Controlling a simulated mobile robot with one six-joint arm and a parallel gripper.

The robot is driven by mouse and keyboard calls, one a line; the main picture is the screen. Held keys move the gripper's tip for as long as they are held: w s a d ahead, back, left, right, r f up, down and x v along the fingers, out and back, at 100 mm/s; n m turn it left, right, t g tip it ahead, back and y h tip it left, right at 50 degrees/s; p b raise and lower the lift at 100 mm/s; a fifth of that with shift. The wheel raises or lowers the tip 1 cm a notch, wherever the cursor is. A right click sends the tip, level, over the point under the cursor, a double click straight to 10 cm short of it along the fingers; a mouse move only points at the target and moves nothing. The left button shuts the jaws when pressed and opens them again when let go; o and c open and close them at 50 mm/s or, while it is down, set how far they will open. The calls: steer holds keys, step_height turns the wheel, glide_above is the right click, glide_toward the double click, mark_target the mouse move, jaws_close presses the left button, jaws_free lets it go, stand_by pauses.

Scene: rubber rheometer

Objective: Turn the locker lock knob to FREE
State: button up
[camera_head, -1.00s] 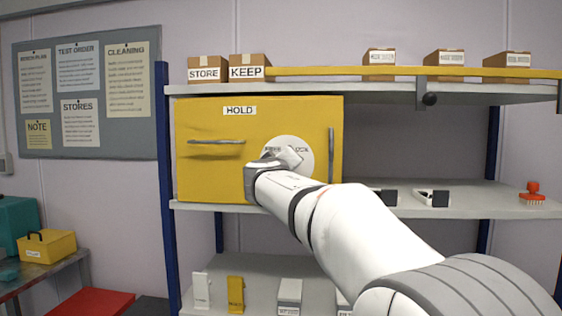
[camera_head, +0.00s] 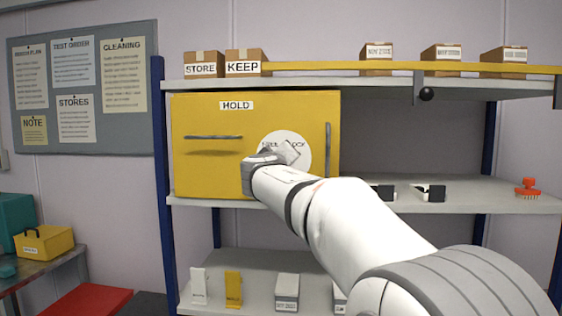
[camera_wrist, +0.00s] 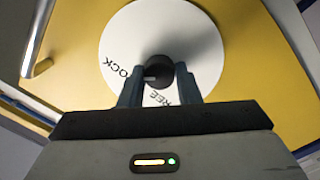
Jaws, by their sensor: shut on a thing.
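The yellow locker (camera_head: 210,170) stands on the shelf, labelled HOLD, with a white round dial (camera_head: 300,165) on its front. In the wrist view the dial (camera_wrist: 205,50) shows the words LOCK at left and FREE at right, upside down. The dark lock knob (camera_wrist: 160,68) is at the dial's middle. My gripper (camera_wrist: 159,78) is shut on the knob, one finger on each side. A light mark shows on the knob's left side, toward LOCK; its exact direction is hard to tell. In the head view my gripper (camera_head: 286,154) hides the knob and part of the dial.
The locker has a horizontal handle (camera_head: 213,137) at left and a vertical one (camera_head: 327,148) at right. A yellow bar (camera_head: 400,67) and several boxes are on the shelf above. Small black-and-white items (camera_head: 430,193) stand on the shelf right of my arm.

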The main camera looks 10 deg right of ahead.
steer(key=shift+f, duration=0.1)
steer(key=shift+n+t+y+b, duration=0.35)
steer(key=shift+n+b, duration=1.65)
steer(key=shift+n, duration=7.3)
steer(key=o, duration=1)
steer(key=shift+c, duration=0.2)
